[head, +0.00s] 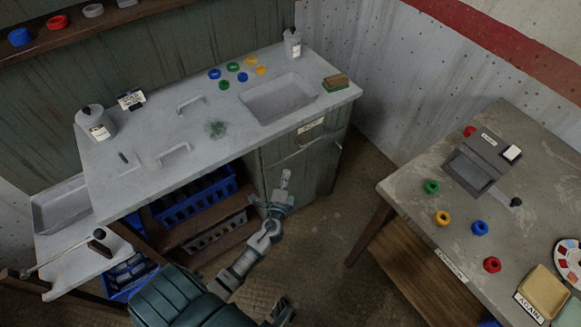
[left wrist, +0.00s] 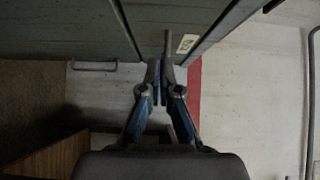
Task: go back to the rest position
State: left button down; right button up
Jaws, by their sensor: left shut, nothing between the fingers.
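My left gripper (head: 283,185) reaches forward from the bottom of the head view, low in front of the green cabinet (head: 320,165) under the sink counter. In the left wrist view its two fingers (left wrist: 162,85) are together with nothing between them. It holds no object and is apart from the counter top.
The grey sink counter (head: 140,170) carries several coloured rings, a sponge (head: 336,82) and bottles. Blue crates (head: 195,203) sit below it. A second table (head: 410,188) with coloured rings stands at right. Open floor (head: 345,205) lies between them.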

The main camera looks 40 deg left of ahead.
pick_arm(q)
jog(key=shift+s+d, duration=1.05)
jog(key=shift+d, duration=0.95)
jog(key=s+d+f+n+g+h+p, duration=0.1)
jog(key=s+f+n+g+h+p, duration=0.2)
jog(key=s+f, duration=0.55)
jog(key=s+d+f+n+g+p, duration=0.2)
jog(key=s+f+n+g, duration=0.3)
jog(key=f, duration=0.6)
jog(key=s+d+f+n+g+h+p, duration=0.1)
jog(key=s+d+f+g+h, duration=0.1)
jog(key=s, duration=0.8)
jog(key=s+d+f+n+g+h+p, duration=0.1)
jog(key=s+d+f+g+h+p, duration=0.1)
jog(key=s+d+f+g, duration=0.2)
jog(key=shift+s+d+f+n+g, duration=0.4)
jog(key=shift+s+d+f, duration=1)
jog(key=shift+s+d, duration=1.15)
pick_arm(e)
jog(key=s+d+f, duration=0.1)
jog(key=s+f, duration=0.1)
jog(key=f, duration=0.8)
jog(key=s+d+f+g, duration=0.1)
jog(key=s+f, duration=0.1)
jog(key=f, duration=0.8)
jog(key=shift+f, duration=0.3)
pick_arm(q)
jog(key=shift+s+a+h, duration=0.3)
jog(key=shift+s+a, duration=0.05)
jog(key=shift+a, duration=0.15)
